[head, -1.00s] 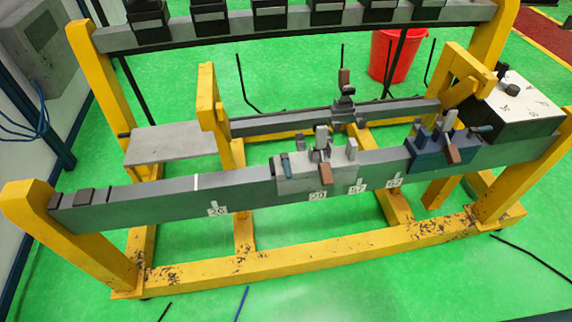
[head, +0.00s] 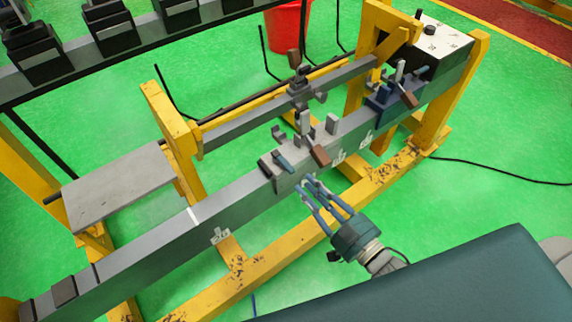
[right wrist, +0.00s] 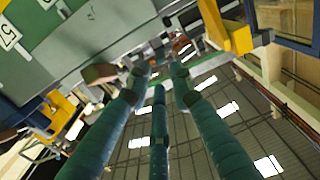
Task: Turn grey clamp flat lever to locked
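The grey clamp (head: 280,174) sits on the front grey rail. It carries a brown-ended lever (head: 319,155) at its right, slanting down towards the front, and a short blue-grey lever (head: 285,163) at its left. I cannot tell which is the flat lever. My right gripper (head: 308,184) is just in front of the clamp, fingers spread and empty, apparently not touching either lever. In the right wrist view the three fingers (right wrist: 158,75) point ahead with nothing between them, and a brown handle end (right wrist: 98,73) shows left of the tips. My left gripper is out of view.
A blue clamp (head: 382,104) with its own brown lever stands farther right on the front rail (head: 150,246). Behind is a second rail (head: 240,125) with a brown-handled clamp. Yellow frame posts (head: 170,120) rise around. A red bucket (head: 287,30) stands behind.

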